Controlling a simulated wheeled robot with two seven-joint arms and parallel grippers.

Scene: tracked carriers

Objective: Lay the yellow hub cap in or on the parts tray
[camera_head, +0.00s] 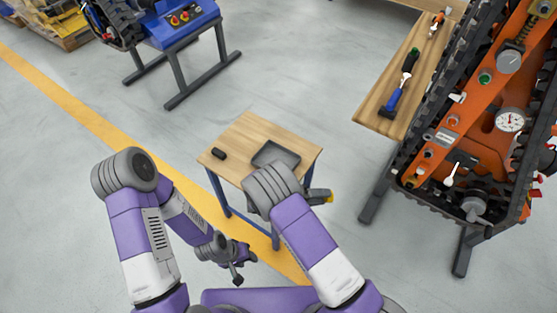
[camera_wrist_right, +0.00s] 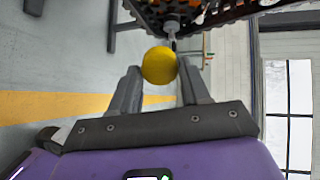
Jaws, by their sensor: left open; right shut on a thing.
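The yellow hub cap (camera_wrist_right: 159,65) is held between the fingertips of my right gripper (camera_wrist_right: 160,76) in the right wrist view. In the head view only a small yellow bit of the cap (camera_head: 330,198) shows at the tip of my right gripper (camera_head: 324,196), which is just right of the small table's near right corner. The dark grey parts tray (camera_head: 276,153) lies on that table, up and left of the right gripper. My right arm hides part of its near side. My left gripper (camera_head: 240,270) is open and empty, low in front of the table.
The small wooden table (camera_head: 245,133) also bears a small black object (camera_head: 219,154) left of the tray. An orange tracked machine (camera_head: 480,120) stands at the right, beside a wooden bench (camera_head: 378,105) with tools. A blue machine (camera_head: 180,20) is at the back left. The floor between is clear.

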